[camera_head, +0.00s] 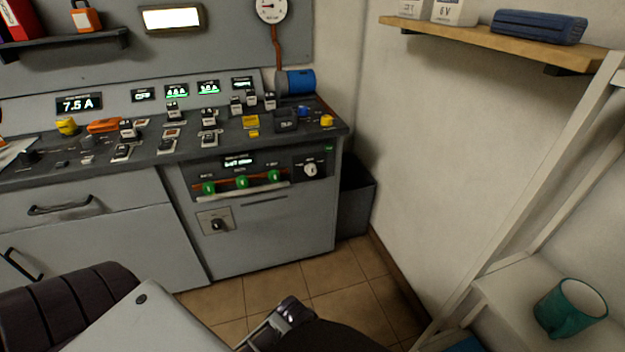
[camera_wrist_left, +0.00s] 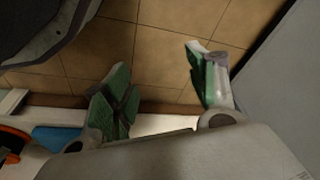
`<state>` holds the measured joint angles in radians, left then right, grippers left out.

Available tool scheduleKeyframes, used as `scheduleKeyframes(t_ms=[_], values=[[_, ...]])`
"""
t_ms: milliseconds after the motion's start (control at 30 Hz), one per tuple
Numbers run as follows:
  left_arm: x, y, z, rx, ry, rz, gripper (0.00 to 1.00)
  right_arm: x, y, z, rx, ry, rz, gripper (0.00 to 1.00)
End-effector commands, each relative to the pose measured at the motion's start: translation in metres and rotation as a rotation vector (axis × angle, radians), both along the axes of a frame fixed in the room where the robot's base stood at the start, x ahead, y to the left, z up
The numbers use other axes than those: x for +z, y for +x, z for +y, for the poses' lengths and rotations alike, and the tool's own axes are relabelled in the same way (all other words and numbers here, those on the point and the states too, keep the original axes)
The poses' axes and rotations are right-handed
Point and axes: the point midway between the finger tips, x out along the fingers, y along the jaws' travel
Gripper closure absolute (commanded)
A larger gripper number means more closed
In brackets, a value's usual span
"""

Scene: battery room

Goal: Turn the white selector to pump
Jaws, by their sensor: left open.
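A white selector knob (camera_head: 310,170) sits on a dark plate at the right end of the console front, right of a row of green knobs. The lettering around it is too small to read. My left gripper (camera_wrist_left: 165,85) shows in the left wrist view with its two green-padded fingers spread apart and nothing between them, above the tiled floor. In the head view, parts of my own arms show at the bottom, well away from the selector, and neither gripper can be made out there.
The grey console (camera_head: 275,222) carries several switches, displays and small loose items on top. A dark bin (camera_head: 355,200) stands right of it. A white shelf rack (camera_head: 500,285) with a teal mug (camera_head: 570,308) is at lower right. Tiled floor (camera_head: 335,285) lies open before the console.

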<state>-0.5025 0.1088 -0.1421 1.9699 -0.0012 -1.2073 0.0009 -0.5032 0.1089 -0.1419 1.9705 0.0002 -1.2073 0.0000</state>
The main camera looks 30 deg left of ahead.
Motion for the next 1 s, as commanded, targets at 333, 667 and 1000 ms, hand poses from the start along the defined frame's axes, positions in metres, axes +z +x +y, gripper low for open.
scheduleKeyframes(t_ms=[333,667,1000], values=[[0.01,0.007,0.002,0.01,0.006,-0.026,0.42,0.01,0.003,0.001,-0.001,0.004,-0.021,0.6],[0.024,0.016,0.01,0.042,0.032,-0.064,0.42,0.02,0.001,0.003,0.001,0.016,-0.043,0.6],[0.039,0.048,0.035,0.154,0.111,-0.163,0.42,0.023,-0.004,0.012,0.015,0.051,-0.082,0.6]])
